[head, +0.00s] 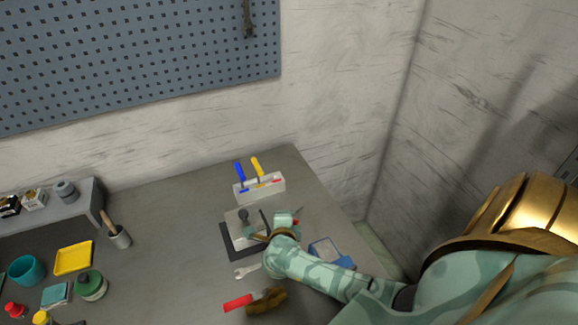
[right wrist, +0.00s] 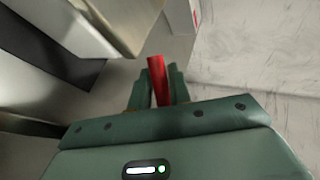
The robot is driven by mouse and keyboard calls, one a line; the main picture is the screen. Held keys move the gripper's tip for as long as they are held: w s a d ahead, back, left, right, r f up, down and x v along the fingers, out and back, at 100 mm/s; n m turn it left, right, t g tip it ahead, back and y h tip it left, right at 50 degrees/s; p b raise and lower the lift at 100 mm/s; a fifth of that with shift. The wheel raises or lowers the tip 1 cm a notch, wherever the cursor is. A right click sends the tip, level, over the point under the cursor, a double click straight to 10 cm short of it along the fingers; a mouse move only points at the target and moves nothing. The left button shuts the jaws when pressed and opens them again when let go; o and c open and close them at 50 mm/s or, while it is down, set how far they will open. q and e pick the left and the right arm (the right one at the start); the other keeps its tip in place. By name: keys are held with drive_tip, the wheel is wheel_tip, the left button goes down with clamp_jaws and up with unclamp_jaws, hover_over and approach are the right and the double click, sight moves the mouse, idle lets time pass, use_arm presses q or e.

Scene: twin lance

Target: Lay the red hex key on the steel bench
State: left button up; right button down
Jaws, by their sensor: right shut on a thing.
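The red hex key (right wrist: 156,78) is between the fingers of my right gripper (right wrist: 155,95) in the right wrist view, its red end standing up between them. In the head view my right gripper (head: 284,222) is over the right part of the steel bench (head: 180,230), beside a dark mat with a metal block. A small bit of red shows at its fingers there. Most of the key is hidden, and I cannot tell whether it touches anything. My left gripper is not in view.
A white holder (head: 260,188) with blue and yellow hex keys stands behind the mat (head: 232,252). A wrench (head: 246,271), a red-handled brush (head: 238,302) and a blue box (head: 326,251) lie nearby. Bench between cup and mat is clear.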

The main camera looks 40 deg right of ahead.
drive_tip(key=c, duration=1.5)
unclamp_jaws()
drive_tip(key=shift+o, duration=0.2)
drive_tip(key=p+v, duration=0.6)
drive_tip(key=v, duration=0.1)
drive_tip(key=shift+r, duration=0.2)
drive_tip(key=shift+s+a+r, duration=0.15)
drive_tip(key=shift+s+a, duration=0.05)
drive_tip(key=shift+s, duration=0.05)
drive_tip(key=shift+s+a, duration=0.15)
wheel_tip(320, 180, up, 7)
drive_tip(key=s+a+p, duration=0.1)
drive_tip(key=s+p, duration=0.1)
drive_tip(key=p, duration=0.6)
drive_tip(key=shift+a, duration=0.35)
